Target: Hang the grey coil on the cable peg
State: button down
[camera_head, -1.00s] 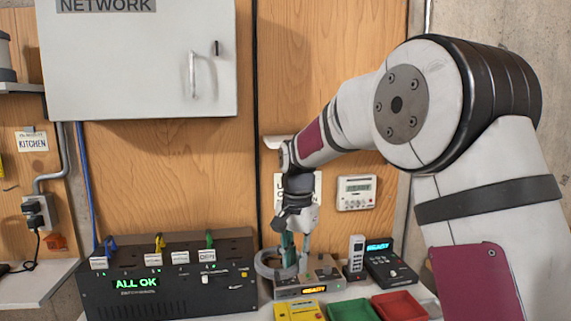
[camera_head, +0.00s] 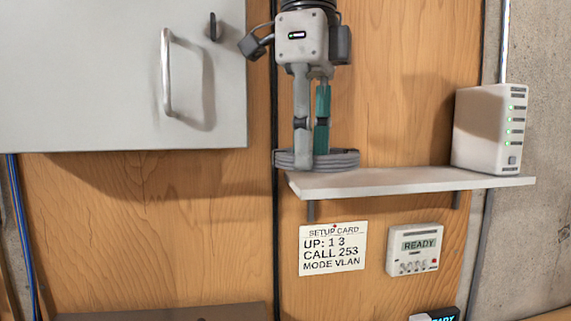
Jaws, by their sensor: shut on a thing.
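The grey coil (camera_head: 345,161) is a flat ring of several turns, seen nearly edge-on in the head view. My gripper (camera_head: 311,150) points down and is shut on the grey coil, with one grey finger and one teal finger reaching into it. The coil is roughly level and overlaps the left end of the white shelf. I cannot tell whether it touches the shelf or hangs in front of it. I see no cable peg in this view.
The white shelf (camera_head: 420,181) carries a white router (camera_head: 490,128) with green lights at its right end. A grey cabinet (camera_head: 110,80) with a handle is at the left.

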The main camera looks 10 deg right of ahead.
jog(key=shift+w, duration=0.1)
jog(key=p, duration=0.3)
send_over(331, 183)
jog(key=shift+f, duration=0.7)
jog(key=shift+w+d+f, duration=0.1)
jog(key=shift+w+f, duration=0.05)
jog(key=shift+f, duration=0.6)
jog(key=shift+f+p, duration=0.65)
jog(key=shift+f, duration=0.15)
jog(key=shift+f, duration=0.2)
jog(key=c, duration=1.5)
grip_release()
